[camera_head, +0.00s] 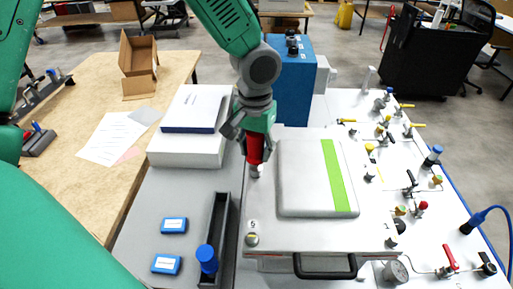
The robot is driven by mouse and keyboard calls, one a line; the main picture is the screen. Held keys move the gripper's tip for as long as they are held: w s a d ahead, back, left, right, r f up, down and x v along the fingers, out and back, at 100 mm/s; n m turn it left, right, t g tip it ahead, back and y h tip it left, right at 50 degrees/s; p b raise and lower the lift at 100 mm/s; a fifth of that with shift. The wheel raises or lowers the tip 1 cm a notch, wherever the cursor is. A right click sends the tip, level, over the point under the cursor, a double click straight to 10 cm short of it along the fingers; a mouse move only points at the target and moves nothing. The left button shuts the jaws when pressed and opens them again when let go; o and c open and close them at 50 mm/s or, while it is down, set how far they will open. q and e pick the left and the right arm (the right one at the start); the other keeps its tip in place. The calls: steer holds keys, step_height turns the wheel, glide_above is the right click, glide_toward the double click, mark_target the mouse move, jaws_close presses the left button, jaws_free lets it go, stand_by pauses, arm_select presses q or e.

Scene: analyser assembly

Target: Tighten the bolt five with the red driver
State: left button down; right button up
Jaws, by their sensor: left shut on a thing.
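My left gripper (250,135) is shut on the red driver (255,147) and holds it roughly upright, tip down. The driver's metal tip (254,171) is at the far left corner of the pale analyser panel (270,233). The bolt under it is hidden, and I cannot tell whether tip and bolt touch. Another bolt (252,240) shows at the panel's near left corner, beside a small label too small to read for sure. A further bolt (391,243) shows at the near right corner. My right gripper is not in view.
A black tray (220,215) with a blue-handled tool (207,258) lies left of the panel. Two blue boxes (174,225) lie farther left. White boxes (190,148) stand behind. Valves and a gauge (396,271) crowd the right side. A black handle (325,268) is in front.

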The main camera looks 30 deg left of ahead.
arm_select(q)
steer(key=shift+r+m+p, duration=0.15)
steer(key=shift+m+p, duration=0.5)
steer(key=shift+m, duration=0.25)
steer(key=m, duration=0.3)
steer(key=shift+m, duration=0.3)
steer(key=m, duration=0.3)
steer(key=shift+m, duration=0.3)
steer(key=m, duration=0.8)
steer(key=shift+m, duration=0.3)
steer(key=c, duration=1.2)
jaws_free()
steer(key=shift+m, duration=0.3)
steer(key=shift+f, duration=0.2)
